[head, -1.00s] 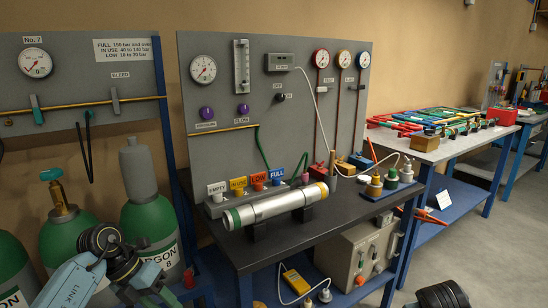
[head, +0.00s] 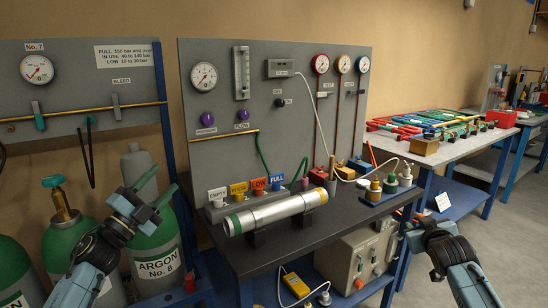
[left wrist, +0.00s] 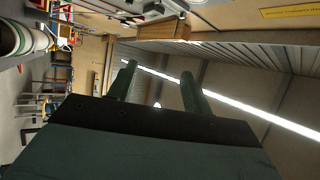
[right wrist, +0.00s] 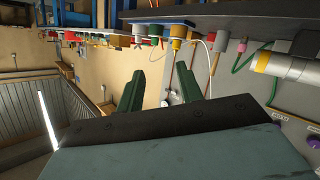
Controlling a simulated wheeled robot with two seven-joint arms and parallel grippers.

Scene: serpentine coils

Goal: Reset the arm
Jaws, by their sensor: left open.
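My left gripper (head: 162,179) is raised in front of the green argon cylinder at the left of the head view, its two green fingers apart. The left wrist view shows the fingers (left wrist: 159,72) spread with nothing between them, facing the ceiling and far wall. My right gripper (head: 418,232) is at the lower right of the head view, beside the bench's right end; its fingers are hard to make out there. The right wrist view shows its fingers (right wrist: 168,62) apart and empty.
The bench (head: 290,245) holds a silver cylinder (head: 276,211) and colored labelled blocks. A gauge panel (head: 230,130) stands behind. Argon cylinders (head: 155,245) stand at left. A second table (head: 440,152) is at right; the floor (head: 505,235) beside it is clear.

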